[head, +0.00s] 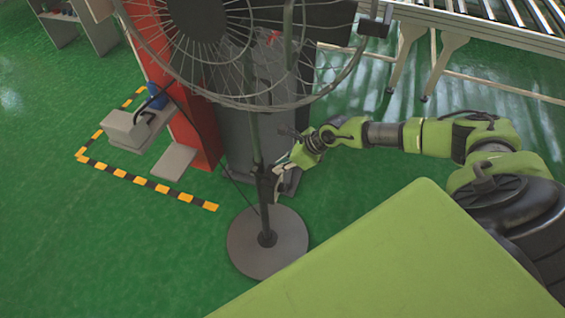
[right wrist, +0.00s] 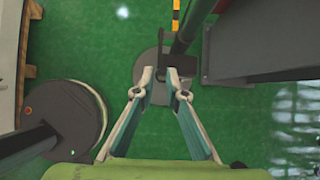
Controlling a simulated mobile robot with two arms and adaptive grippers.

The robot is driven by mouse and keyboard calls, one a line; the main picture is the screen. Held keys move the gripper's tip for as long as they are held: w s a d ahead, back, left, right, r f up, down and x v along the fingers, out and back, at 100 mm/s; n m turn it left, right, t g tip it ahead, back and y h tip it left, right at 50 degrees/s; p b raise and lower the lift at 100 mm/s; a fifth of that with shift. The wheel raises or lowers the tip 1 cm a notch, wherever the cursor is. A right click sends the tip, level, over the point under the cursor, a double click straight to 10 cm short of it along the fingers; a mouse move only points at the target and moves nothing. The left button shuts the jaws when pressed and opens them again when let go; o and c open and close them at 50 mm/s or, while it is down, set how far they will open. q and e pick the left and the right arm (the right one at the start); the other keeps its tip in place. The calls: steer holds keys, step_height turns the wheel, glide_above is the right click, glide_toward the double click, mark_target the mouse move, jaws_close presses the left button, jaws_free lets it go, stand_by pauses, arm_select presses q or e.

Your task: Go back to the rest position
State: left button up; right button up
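My right arm comes in from the right in the head view, mostly stretched out to the left. Its gripper (head: 281,172) is close to the dark pole of a standing fan (head: 257,140), above the fan's round base (head: 268,243). In the right wrist view the two fingers of my right gripper (right wrist: 160,82) point away from the camera, with a gap between the tips. A dark part shows in or behind that gap; I cannot tell whether the fingers touch it. My left arm and gripper are not in view.
The fan's wire cage (head: 250,104) is in front of a red and grey machine (head: 196,132). Yellow-black tape (head: 128,177) marks the floor. A roller conveyor (head: 480,32) stands at the back right. Green floor (head: 90,255) is open at the left.

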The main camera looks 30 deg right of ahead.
steer(key=shift+s+d+r, duration=0.1)
steer(key=shift+s+r, duration=0.05)
steer(key=shift+r, duration=0.1)
stand_by(0.3)
